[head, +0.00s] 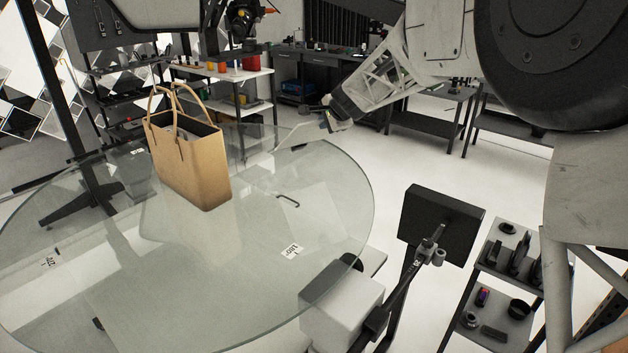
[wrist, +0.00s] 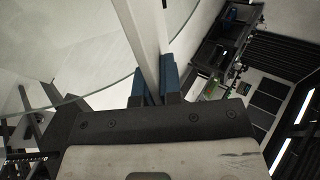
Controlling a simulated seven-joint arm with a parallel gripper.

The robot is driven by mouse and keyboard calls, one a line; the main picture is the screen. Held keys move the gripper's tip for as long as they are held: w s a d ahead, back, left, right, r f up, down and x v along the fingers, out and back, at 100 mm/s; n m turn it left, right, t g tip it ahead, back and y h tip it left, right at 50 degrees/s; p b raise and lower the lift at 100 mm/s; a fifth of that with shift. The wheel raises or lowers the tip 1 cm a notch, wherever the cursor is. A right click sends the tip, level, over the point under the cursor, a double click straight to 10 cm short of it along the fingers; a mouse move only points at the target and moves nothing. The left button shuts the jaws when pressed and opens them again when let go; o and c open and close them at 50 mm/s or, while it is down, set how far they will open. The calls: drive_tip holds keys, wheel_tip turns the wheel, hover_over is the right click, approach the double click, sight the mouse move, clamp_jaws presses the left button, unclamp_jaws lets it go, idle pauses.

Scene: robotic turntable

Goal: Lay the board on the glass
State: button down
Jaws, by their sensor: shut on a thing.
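The round glass top (head: 230,280) fills the left and middle of the head view. My gripper (head: 326,122) is at the glass's far right edge, shut on a thin pale board (head: 297,132). The board reaches left from the fingers, over the far rim of the glass. It looks raised and tilted; whether it touches the glass I cannot tell. In the wrist view the blue fingertips (wrist: 154,82) clamp the board (wrist: 143,40), which shows nearly edge-on, with the glass (wrist: 90,40) behind it at the left.
A tan handbag (head: 190,165) stands upright on the glass, left of the board. A small black hook-shaped item (head: 288,201) and paper labels (head: 292,250) are on or seen through the glass. The glass's front right is largely clear. A black monitor-like panel (head: 440,228) stands beyond its right edge.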

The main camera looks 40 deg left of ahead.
drive_tip(key=shift+f, duration=1.45)
drive_tip(key=c, duration=1.4)
unclamp_jaws()
drive_tip(key=shift+c, duration=0.2)
drive_tip(key=shift+r, duration=0.1)
drive_tip(key=v, duration=0.8)
